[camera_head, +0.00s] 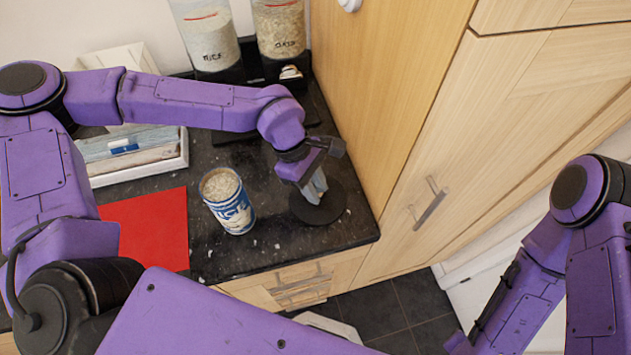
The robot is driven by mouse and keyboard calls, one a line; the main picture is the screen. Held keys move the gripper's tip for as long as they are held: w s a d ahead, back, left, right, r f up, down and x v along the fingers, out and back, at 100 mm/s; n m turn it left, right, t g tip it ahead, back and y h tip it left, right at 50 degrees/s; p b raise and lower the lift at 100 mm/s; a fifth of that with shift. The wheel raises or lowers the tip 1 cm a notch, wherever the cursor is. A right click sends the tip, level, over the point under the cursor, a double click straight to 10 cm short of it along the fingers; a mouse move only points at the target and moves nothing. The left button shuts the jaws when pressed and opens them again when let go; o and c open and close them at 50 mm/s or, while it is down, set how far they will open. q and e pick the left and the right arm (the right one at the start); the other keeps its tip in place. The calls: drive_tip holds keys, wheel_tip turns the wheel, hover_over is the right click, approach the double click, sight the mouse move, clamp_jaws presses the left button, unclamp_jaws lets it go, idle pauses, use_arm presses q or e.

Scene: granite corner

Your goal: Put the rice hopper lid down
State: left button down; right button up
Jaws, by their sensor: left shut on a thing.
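The rice hopper lid (330,208) is a dark round disc over the right end of the black granite counter, beside the tall wooden cabinet side. My left gripper (316,188) is above it, pointing down, its grey fingers shut on the lid's middle. I cannot tell whether the lid touches the counter or hangs just above it. The rice hopper (208,38), clear and labelled RICE, stands at the back wall. Its top is cut off by the picture edge. My right arm shows at the lower right, but its gripper is out of view.
An open blue and white can of rice (229,202) stands left of the lid, with spilled grains around it. An oats hopper (280,30) stands beside the rice hopper. A red mat (152,227) and a white file box (140,170) lie left. The counter's front edge is close.

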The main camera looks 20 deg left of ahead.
use_arm(q)
drive_tip(key=shift+s+r, duration=0.3)
drive_tip(key=shift+s, duration=0.55)
drive_tip(key=shift+f, duration=0.15)
drive_tip(key=c, duration=1.2)
unclamp_jaws()
drive_tip(key=shift+w+f, duration=0.15)
drive_tip(key=shift+w, duration=0.1)
drive_tip(key=shift+o, duration=1.4)
drive_tip(key=shift+w+f, duration=0.15)
drive_tip(key=shift+w, duration=0.25)
drive_tip(key=shift+s+r, duration=0.2)
drive_tip(key=shift+s, duration=0.1)
drive_tip(key=shift+r, duration=0.35)
drive_tip(key=b+v, duration=0.1)
drive_tip(key=v, duration=1)
drive_tip(key=shift+a+r, duration=0.2)
drive_tip(key=shift+r, duration=0.05)
use_arm(e)
drive_tip(key=shift+s+f, duration=0.5)
drive_tip(key=shift+f, duration=0.15)
